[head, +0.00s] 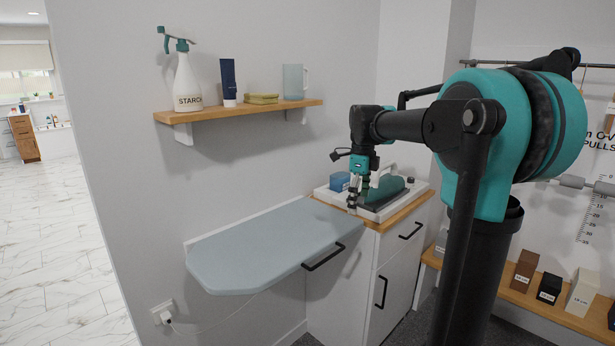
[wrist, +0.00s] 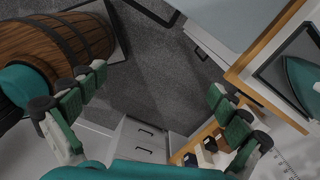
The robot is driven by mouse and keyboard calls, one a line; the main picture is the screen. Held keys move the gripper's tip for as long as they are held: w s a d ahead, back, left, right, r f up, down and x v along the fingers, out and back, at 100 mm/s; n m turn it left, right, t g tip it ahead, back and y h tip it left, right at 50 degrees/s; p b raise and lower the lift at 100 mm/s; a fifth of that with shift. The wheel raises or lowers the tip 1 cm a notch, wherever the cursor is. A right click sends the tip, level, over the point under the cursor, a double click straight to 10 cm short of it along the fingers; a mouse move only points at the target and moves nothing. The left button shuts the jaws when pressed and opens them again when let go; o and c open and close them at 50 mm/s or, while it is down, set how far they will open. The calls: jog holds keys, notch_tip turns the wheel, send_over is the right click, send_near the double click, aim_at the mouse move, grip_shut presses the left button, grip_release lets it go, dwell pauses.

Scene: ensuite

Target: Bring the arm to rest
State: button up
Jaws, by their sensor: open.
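My arm reaches across the right half of the head view, bent at the elbow. My gripper (head: 357,203) points down in front of the iron tray and looks empty. In the wrist view my gripper (wrist: 155,84) has its two green fingers spread wide apart, with nothing between them but a view of the grey floor. In the head view the fingertips overlap the near left part of the tray; I cannot tell if they touch it.
The white tray (head: 336,197) holds a teal iron (head: 386,189) and stands on a cabinet. A fold-out ironing board (head: 270,250) juts out to the left. A shelf (head: 240,111) with bottles hangs above. The wrist view shows a wooden barrel (wrist: 50,50) and open floor (wrist: 160,80).

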jog(key=s+d+f+n+t, duration=0.2)
jog(key=s+f+n, duration=0.9)
jog(key=s+f, duration=0.1)
jog(key=s+d+f+n+t, duration=0.2)
jog(key=s+f+n, duration=0.9)
jog(key=n, duration=0.1)
jog(key=shift+s+f, duration=0.35)
jog(key=shift+f, duration=0.05)
